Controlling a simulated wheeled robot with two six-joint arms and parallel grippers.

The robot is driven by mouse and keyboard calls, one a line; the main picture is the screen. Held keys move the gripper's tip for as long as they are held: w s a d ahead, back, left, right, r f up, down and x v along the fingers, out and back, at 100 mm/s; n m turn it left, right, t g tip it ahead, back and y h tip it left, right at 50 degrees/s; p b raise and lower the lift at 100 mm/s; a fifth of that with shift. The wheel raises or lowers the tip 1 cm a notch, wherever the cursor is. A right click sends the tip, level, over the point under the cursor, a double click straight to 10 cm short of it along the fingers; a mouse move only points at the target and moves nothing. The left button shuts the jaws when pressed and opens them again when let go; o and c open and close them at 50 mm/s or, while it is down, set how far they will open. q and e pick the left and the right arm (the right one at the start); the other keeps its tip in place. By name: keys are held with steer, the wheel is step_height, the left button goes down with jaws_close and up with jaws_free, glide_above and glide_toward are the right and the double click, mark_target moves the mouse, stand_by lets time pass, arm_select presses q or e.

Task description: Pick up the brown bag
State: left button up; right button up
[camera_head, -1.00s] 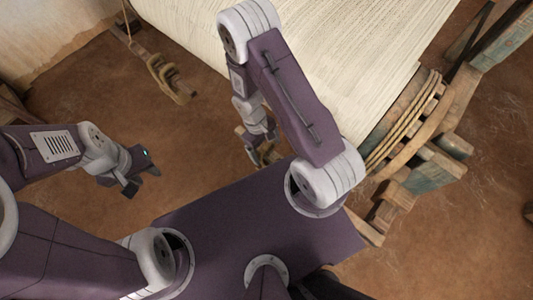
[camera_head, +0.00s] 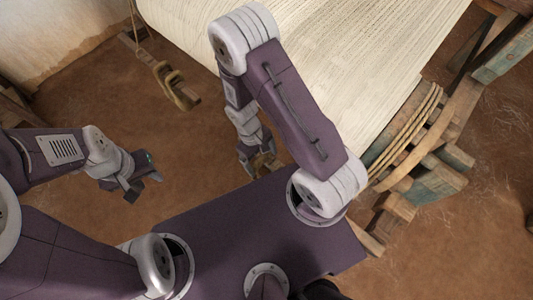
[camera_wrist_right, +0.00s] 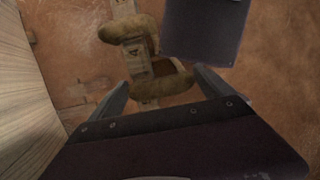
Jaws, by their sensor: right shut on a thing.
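My right gripper (camera_head: 256,168) is low beside the front edge of my purple base, mostly hidden under its own arm. A brown thing (camera_head: 265,161) shows at its fingers.
The loom's cream warp (camera_head: 320,55) spans the top. Its wooden frame (camera_head: 435,175) with coiled rope stands close at the right. A wooden piece with brown wrapping (camera_head: 178,88) hangs at upper left. Bare earthen floor (camera_head: 85,95) is clear at the left.

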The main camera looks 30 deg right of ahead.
steer(key=s+a, duration=0.2)
steer(key=a, duration=0.4)
steer(key=s+a, duration=0.3)
steer(key=a, duration=0.4)
steer(key=shift+s+a, duration=0.25)
steer(key=shift+s, duration=0.05)
